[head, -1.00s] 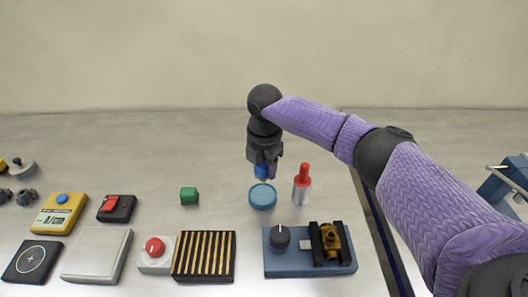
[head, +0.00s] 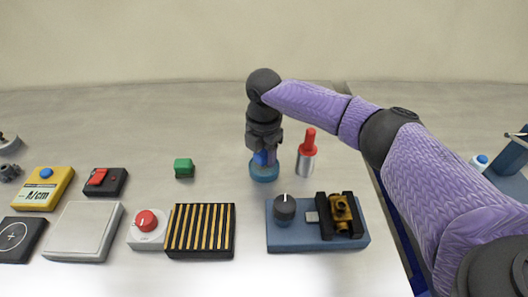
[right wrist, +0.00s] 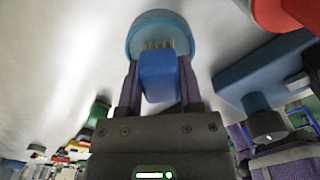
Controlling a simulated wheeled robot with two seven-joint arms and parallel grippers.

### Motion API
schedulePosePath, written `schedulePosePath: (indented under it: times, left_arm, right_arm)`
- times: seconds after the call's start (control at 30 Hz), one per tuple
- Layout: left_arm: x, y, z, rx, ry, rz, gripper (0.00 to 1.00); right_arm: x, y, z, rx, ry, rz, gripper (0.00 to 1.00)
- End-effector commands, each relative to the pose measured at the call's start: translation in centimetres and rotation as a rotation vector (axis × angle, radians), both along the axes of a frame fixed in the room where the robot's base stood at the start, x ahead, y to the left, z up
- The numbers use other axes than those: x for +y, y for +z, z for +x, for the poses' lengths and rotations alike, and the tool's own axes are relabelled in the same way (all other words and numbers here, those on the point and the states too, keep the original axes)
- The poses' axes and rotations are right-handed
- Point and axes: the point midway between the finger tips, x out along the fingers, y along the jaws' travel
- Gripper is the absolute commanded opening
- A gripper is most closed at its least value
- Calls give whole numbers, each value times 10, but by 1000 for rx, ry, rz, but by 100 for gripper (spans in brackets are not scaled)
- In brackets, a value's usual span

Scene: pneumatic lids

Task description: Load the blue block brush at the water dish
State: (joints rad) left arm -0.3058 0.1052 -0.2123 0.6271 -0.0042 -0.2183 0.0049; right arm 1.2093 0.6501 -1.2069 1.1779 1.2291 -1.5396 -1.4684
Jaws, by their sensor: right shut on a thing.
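The blue block brush (right wrist: 158,76) is held between the fingers of my right gripper (head: 263,150). In the right wrist view its pale bristles point at the round blue water dish (right wrist: 160,28). In the head view the brush (head: 261,158) is over the water dish (head: 264,172), at or just above its rim. I cannot tell whether the bristles touch the water. My right gripper (right wrist: 158,90) is shut on the brush, and its fingers lie along both sides of the block. My left gripper is in neither view.
A silver cylinder with a red top (head: 307,155) stands close right of the dish. A green block (head: 184,168) lies to the left. In front are a blue base with a knob and brass valve (head: 287,237), a striped black block (head: 200,231) and a red-button box (head: 147,229).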

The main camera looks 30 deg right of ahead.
Motion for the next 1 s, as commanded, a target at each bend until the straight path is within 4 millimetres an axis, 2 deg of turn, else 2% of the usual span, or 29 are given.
schedulePosePath:
  times: [1.0]
  left_arm:
    - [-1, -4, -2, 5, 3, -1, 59]
  right_arm:
    - [0, -9, 0, 0, 0, 1, 0]
